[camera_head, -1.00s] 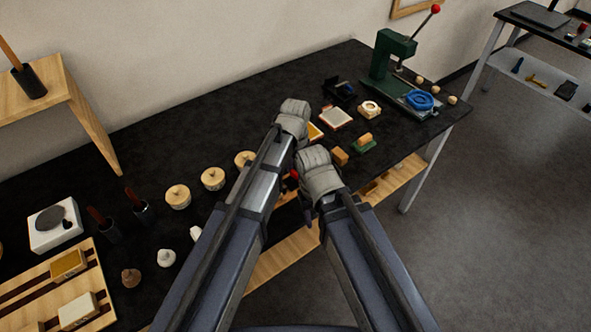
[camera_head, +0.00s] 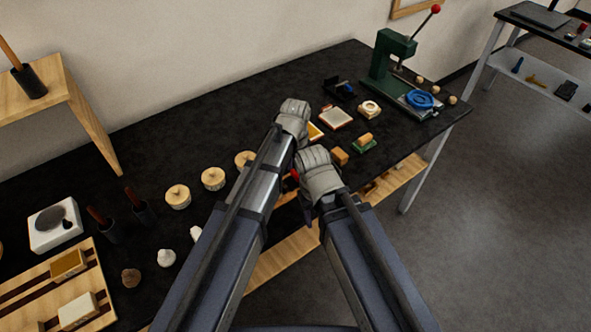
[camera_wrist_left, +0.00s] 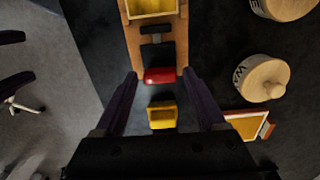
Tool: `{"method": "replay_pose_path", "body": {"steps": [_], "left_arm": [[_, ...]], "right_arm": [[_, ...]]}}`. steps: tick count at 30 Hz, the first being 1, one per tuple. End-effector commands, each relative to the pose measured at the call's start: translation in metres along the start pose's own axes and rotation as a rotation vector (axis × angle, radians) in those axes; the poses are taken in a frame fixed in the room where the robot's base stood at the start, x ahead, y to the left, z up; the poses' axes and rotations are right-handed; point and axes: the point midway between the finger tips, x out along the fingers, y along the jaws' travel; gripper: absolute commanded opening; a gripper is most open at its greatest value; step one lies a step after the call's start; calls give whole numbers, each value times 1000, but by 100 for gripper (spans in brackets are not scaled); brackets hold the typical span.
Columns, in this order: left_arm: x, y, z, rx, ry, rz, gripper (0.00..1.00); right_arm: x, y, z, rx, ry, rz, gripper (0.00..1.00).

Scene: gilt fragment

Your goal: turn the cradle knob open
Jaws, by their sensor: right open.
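The red cradle knob (camera_wrist_left: 160,75) shows in the left wrist view, at the end of the wooden cradle (camera_wrist_left: 182,45) with black clamp parts behind it. A bit of red also shows between my arms in the head view (camera_head: 294,174). My left gripper (camera_wrist_left: 161,78) is open, its fingertips on either side of the knob with a gap each side. In the head view its fingers are hidden under the wrist. My right gripper (camera_wrist_left: 14,62) is open at the left edge of the left wrist view, apart from the cradle; my arm mostly hides it in the head view.
A yellow block (camera_wrist_left: 162,115) lies just below the knob in the left wrist view. Round wooden-lidded pots (camera_head: 213,178) stand left of my arms. A framed tile (camera_head: 335,118) and a green press (camera_head: 388,62) stand to the right. The bench's back middle is clear.

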Motion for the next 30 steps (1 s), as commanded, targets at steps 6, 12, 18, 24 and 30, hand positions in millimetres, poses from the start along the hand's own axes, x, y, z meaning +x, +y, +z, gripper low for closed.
{"method": "replay_pose_path", "body": {"steps": [6,12,18,24,30], "left_arm": [[0,0,0,-1,0,0,82],[-2,0,0,-1,0,0,82],[-16,0,0,-1,0,0,82],[-41,0,0,-1,0,0,82],[-68,0,0,-1,0,0,82]], "right_arm": [[0,0,0,0,0,0,50],[-2,0,0,0,0,0,50],[-16,2,1,0,0,0,50],[-41,4,2,0,0,0,50],[-68,6,4,-1,0,0,50]]}}
